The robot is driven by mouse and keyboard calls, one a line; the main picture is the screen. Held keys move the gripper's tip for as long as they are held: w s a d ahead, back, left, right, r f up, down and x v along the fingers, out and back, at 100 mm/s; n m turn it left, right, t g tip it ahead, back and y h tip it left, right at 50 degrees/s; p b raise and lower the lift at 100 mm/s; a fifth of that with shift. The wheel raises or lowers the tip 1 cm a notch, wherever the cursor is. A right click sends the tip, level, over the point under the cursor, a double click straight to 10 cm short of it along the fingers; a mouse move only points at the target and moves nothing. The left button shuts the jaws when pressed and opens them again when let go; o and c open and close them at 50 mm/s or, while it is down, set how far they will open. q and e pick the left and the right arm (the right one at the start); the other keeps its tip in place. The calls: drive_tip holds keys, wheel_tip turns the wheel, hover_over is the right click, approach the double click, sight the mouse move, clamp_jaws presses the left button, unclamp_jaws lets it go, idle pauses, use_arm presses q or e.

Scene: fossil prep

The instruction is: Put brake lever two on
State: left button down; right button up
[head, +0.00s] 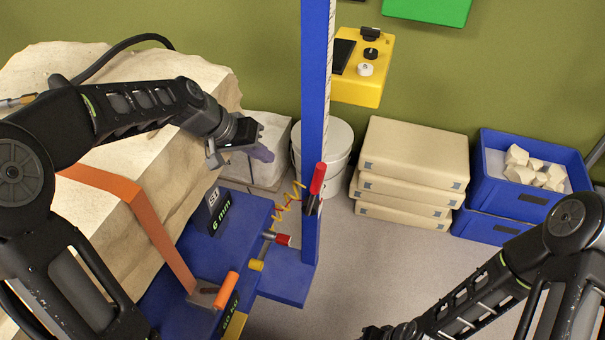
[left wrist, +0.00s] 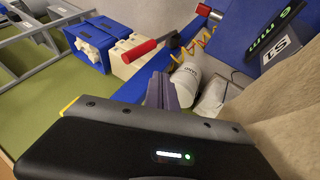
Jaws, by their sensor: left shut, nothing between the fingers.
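Several coloured handles show, and I cannot tell which one is brake lever two. A red handle (head: 318,178) stands tilted on the blue post; a red handle also shows in the left wrist view (left wrist: 139,51). A small red handle (head: 283,239) lies lower, beside the post foot. An orange handle (head: 226,290) is at the end of the orange strap (head: 150,222). My left gripper (head: 263,153) is shut and empty, left of the post and apart from the handles; its fingers also show in the left wrist view (left wrist: 165,92). My right gripper (head: 389,332) is partly cut off at the bottom edge, its fingers unclear.
The blue post (head: 312,90) rises from a blue base (head: 245,215) bearing a dark "S1" block (head: 213,208). A large pale rock (head: 170,165) fills the left. A yellow coiled cord (head: 287,200), white bucket (head: 338,135), stacked beige bags (head: 412,158) and blue crates (head: 500,203) stand around. Floor at centre right is clear.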

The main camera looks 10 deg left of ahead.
use_arm(q)
drive_tip(key=shift+f, duration=0.1)
hover_over(315, 188)
drive_tip(key=a, duration=0.3)
wheel_tip(315, 188, down, 9)
drive_tip(key=shift+s, duration=0.1)
